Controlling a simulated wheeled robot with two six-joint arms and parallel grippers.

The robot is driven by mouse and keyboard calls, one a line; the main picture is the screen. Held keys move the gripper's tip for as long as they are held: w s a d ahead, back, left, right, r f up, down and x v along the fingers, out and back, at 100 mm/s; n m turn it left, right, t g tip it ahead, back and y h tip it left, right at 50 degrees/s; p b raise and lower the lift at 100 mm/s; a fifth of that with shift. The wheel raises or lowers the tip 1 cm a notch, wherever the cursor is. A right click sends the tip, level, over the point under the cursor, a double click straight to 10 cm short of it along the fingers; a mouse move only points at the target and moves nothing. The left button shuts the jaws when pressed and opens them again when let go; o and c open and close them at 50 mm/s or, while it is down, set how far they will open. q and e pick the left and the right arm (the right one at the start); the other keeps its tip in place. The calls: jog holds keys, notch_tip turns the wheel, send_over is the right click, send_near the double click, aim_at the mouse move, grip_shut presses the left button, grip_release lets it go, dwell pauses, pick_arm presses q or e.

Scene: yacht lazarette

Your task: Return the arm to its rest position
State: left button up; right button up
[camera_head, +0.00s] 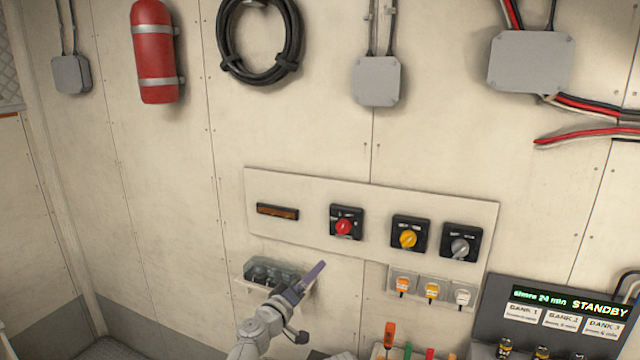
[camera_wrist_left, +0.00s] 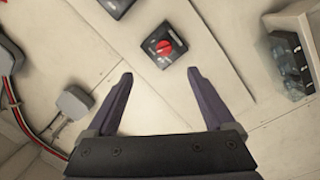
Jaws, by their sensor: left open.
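My left arm comes in at the bottom of the head view, and its gripper (camera_head: 312,282) is in front of the wall, below the switch panel (camera_head: 290,195). In the left wrist view the left gripper (camera_wrist_left: 160,90) has its two dark fingers spread apart with nothing between them. A rotary switch with a red knob (camera_head: 344,226) shows beyond the fingertips in the wrist view (camera_wrist_left: 166,48), apart from them. My right gripper is not in view.
Yellow (camera_head: 408,238) and grey (camera_head: 460,248) rotary switches sit right of the red one. A clear-sided box (camera_head: 250,283) is on the wall beside my left gripper. Three plugs hang below the panel. A display unit (camera_head: 555,320) reading STANDBY stands at lower right. The upper wall holds a fire extinguisher (camera_head: 154,55).

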pick_arm(q)
jog(key=s+d+f+m+g, duration=0.1)
jog(key=s+f+m+g, duration=0.5)
jog(key=s+f+g, duration=0.45)
jog(key=s+a+f+n+g+y+b, duration=0.1)
jog(key=s+a+f+g+y, duration=0.4)
jog(key=s+a+f+y, duration=0.65)
jog(key=s+d+f+m+h+b, duration=0.1)
jog(key=s+d+f+m+b, duration=0.2)
jog(key=s+d+f+b, duration=0.3)
notch_tip(320, 180, down, 6)
jog(key=d+b, duration=0.1)
jog(key=b, duration=0.3)
jog(key=shift+m+g, duration=0.3)
jog(key=shift+g, duration=0.05)
